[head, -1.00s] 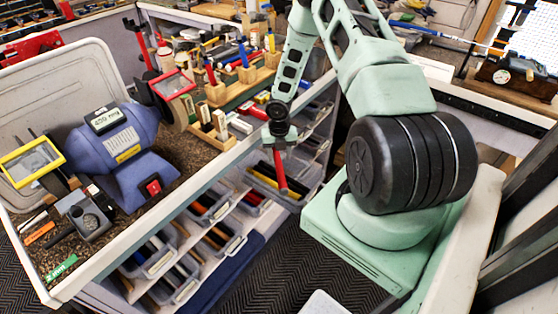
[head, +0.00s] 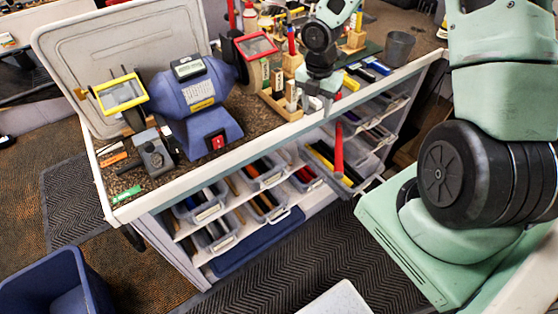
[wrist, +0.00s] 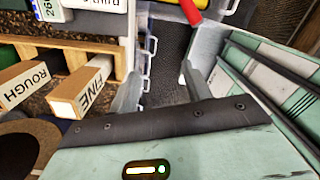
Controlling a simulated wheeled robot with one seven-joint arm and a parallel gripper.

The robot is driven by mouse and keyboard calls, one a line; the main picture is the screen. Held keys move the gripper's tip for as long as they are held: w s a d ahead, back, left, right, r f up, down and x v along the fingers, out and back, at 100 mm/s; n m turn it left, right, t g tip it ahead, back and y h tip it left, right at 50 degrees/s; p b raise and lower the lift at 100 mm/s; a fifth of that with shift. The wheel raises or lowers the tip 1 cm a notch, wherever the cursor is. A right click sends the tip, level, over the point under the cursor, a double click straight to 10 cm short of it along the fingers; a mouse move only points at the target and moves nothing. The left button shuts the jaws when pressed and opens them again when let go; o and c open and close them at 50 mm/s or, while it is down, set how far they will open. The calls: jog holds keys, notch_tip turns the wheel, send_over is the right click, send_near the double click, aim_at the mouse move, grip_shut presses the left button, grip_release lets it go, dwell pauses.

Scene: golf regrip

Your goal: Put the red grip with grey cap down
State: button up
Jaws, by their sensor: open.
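The red grip (head: 339,150) stands out below and a little right of my gripper in the head view, at the pulled-out bin (head: 325,166) with black and yellow grips. It looks steeply tilted; I cannot tell exactly what it rests on. Its grey cap cannot be made out. My gripper (head: 321,98) is open at the bench's front edge. In the wrist view the two fingers of my gripper (wrist: 165,90) are spread with nothing between them, and part of the red grip (wrist: 191,11) shows beyond them at the top edge.
The bench (head: 235,155) carries a blue grinder (head: 195,95) and wooden blocks marked FINE (wrist: 92,92) and ROUGH (wrist: 25,85), close left of my gripper in the wrist view. Several bins (head: 265,170) fill the shelves below. A blue tub (head: 55,285) stands on the floor, lower left.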

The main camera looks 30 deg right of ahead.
jog(key=s+a+r+m, duration=0.4)
jog(key=a+r, duration=0.3)
jog(key=a, duration=0.5)
jog(key=s+a+r+m, duration=0.4)
jog(key=s+a, duration=0.3)
jog(key=s, duration=0.3)
jog(key=s+a+r+m+y, duration=0.1)
jog(key=s+a+r+m, duration=0.4)
jog(key=s+a+m, duration=0.2)
jog(key=s+a, duration=0.1)
jog(key=s, duration=0.1)
jog(key=shift+s+a+m, duration=0.2)
jog(key=shift+s+m, duration=0.1)
jog(key=shift+s, duration=0.05)
notch_tip(320, 180, down, 4)
jog(key=b, duration=0.3)
jog(key=shift+w+r+b, duration=0.1)
jog(key=shift+r+b, duration=0.05)
jog(key=shift+b, duration=0.25)
jog(key=shift+o, duration=0.5)
